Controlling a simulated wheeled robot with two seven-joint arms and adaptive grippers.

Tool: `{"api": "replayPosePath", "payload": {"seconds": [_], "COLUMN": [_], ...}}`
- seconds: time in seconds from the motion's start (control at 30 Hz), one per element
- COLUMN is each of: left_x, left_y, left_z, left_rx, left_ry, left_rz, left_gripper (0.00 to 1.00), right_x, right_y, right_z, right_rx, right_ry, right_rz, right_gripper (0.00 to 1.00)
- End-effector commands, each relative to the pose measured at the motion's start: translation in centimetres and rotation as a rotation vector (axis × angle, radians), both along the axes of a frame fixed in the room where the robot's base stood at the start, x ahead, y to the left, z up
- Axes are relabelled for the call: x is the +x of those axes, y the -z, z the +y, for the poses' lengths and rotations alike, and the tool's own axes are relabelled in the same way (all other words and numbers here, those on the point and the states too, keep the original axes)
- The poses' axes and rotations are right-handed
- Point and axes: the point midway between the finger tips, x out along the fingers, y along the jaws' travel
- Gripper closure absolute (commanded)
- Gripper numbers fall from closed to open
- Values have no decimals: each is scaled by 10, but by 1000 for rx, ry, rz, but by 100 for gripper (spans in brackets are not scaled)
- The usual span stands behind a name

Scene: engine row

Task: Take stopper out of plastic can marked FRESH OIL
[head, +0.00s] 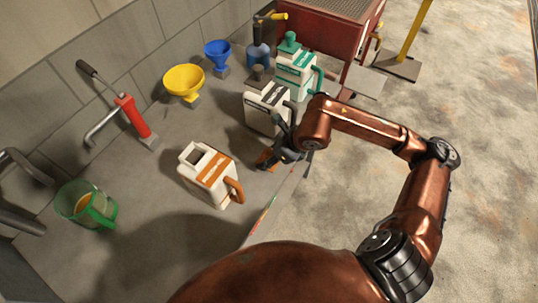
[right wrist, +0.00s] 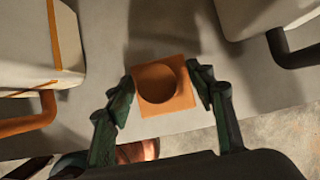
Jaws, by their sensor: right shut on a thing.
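My right gripper (head: 277,154) is shut on an orange stopper (head: 265,157), a square block with a round knob. In the right wrist view the stopper (right wrist: 165,88) sits between the two fingertips of the gripper (right wrist: 161,92). The gripper is between the orange-marked white can (head: 207,177) and the black-marked white can (head: 267,108), apart from both. The orange-marked can has a dark opening on top and no stopper in it. The black-marked can has a dark stopper (head: 258,76). The lettering is too small to read. My left gripper is not in view.
A green-marked can (head: 296,72) with a green stopper stands farther back. Yellow (head: 184,80) and blue (head: 217,53) funnels, a red pump (head: 132,115) and a green jug (head: 88,206) stand along the wall. Bare grey top (head: 165,235) lies in front of the orange-marked can.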

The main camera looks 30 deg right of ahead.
Motion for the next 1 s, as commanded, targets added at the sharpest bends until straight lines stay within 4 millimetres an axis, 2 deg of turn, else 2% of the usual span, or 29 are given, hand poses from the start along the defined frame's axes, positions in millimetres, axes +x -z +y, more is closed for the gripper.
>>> {"api": "replayPosePath", "payload": {"seconds": [0.07, 0.1, 0.37, 0.73, 0.87, 1.0], "left_x": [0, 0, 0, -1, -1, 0], "left_y": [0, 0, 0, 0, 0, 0], "left_z": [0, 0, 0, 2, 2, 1], "left_rx": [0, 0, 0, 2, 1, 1], "left_ry": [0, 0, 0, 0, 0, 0], "left_rz": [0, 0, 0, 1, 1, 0], "left_gripper": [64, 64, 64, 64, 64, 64], "right_x": [0, 0, 0, -2, -9, -21], "right_y": [0, 0, 0, -4, -19, -44], "right_z": [0, 0, 0, -2, -6, -14], "right_rx": [0, 0, 0, -1, -2, -3], "right_ry": [0, 0, 0, 0, 1, 2], "right_rz": [0, 0, 0, 0, -2, -2], "right_gripper": [77, 49, 31, 30, 30, 30]}}
